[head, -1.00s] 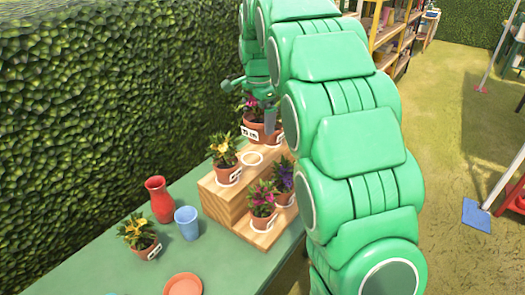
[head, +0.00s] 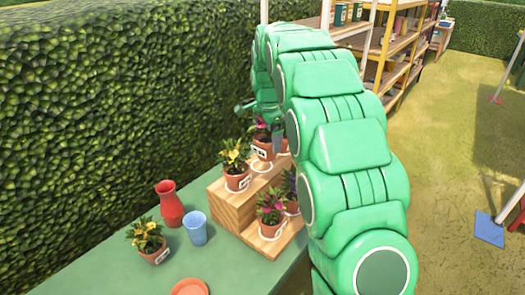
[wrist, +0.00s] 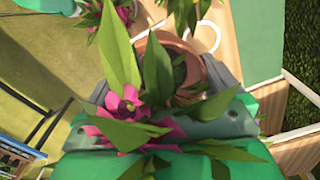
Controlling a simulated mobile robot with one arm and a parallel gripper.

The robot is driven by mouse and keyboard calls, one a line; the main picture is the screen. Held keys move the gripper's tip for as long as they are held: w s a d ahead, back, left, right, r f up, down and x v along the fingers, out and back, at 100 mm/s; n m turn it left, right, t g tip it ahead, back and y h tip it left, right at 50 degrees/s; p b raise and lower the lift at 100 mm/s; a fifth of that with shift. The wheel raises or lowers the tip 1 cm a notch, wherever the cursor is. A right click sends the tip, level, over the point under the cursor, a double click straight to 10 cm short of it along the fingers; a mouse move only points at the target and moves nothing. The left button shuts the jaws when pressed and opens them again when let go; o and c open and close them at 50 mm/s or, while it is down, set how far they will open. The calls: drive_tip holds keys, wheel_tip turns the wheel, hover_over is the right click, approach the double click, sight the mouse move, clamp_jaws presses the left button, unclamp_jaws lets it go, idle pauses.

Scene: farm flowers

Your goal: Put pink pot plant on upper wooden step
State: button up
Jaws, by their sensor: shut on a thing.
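My gripper (head: 264,128) is shut on a terracotta pot plant with pink flowers (head: 262,151), at the upper wooden step (head: 234,203). In the wrist view the pot (wrist: 190,58) sits between the jaws, with pink petals and green leaves in front. A white ring mark (head: 262,167) on the upper step shows just in front of the pot, partly covered by it. I cannot tell whether the pot's base touches the step. A yellow-flowered pot plant (head: 237,180) stands on the same step to the left.
On the lower step (head: 262,245) stand another pink-flowered pot plant (head: 271,222) and a purple-flowered one (head: 290,190). On the green table (head: 120,285) are a red vase (head: 170,205), a blue cup (head: 195,229) and a yellow pot plant (head: 150,245). A hedge (head: 90,100) rises behind.

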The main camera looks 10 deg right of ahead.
drive_tip(key=shift+w+a+f, duration=0.1)
drive_tip(key=shift+w+f, duration=0.35)
drive_tip(key=shift+w, duration=0.4)
drive_tip(key=w+f, duration=0.6)
drive_tip(key=w, duration=0.1)
drive_tip(key=shift+w+a+f, duration=0.2)
drive_tip(key=shift+f, duration=0.05)
drive_tip(key=shift+f, duration=0.1)
drive_tip(key=shift+w+f, duration=0.2)
drive_tip(key=shift+f, duration=1.5)
drive_tip(key=shift+f, duration=0.1)
drive_tip(key=o, duration=1)
